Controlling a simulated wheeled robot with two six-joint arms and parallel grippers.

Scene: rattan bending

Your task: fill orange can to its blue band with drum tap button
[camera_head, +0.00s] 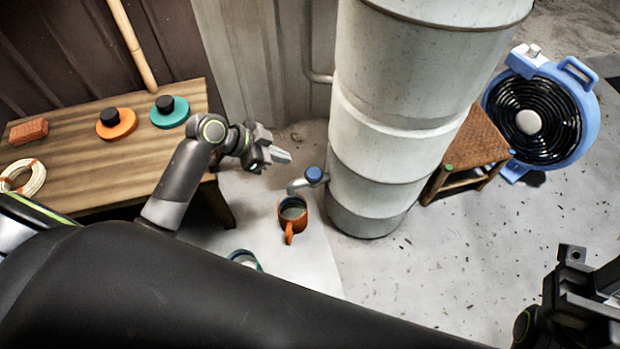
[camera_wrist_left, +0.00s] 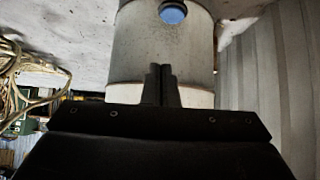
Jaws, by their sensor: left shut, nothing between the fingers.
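The orange can (camera_head: 291,226) stands on the pale floor sheet at the foot of the white drum (camera_head: 385,135), its handle toward me. Its inside looks grey and its blue band is hard to make out, so I cannot tell the level. The tap spout (camera_head: 298,184) reaches over the can from the drum, with the round blue button (camera_head: 314,174) on top. My left gripper (camera_head: 285,156) is shut and empty, up and left of the button and apart from it. In the left wrist view the shut fingers (camera_wrist_left: 161,72) show before the drum (camera_wrist_left: 130,45), with the button (camera_wrist_left: 173,14) beyond. My right gripper (camera_head: 590,295) is partly in view at lower right.
A wooden bench (camera_head: 75,135) at left holds an orange disc (camera_head: 116,124), a teal disc (camera_head: 169,112), a brick (camera_head: 28,131) and a coil (camera_head: 22,177). A stool (camera_head: 470,145) and blue fan (camera_head: 545,112) stand right of the drum.

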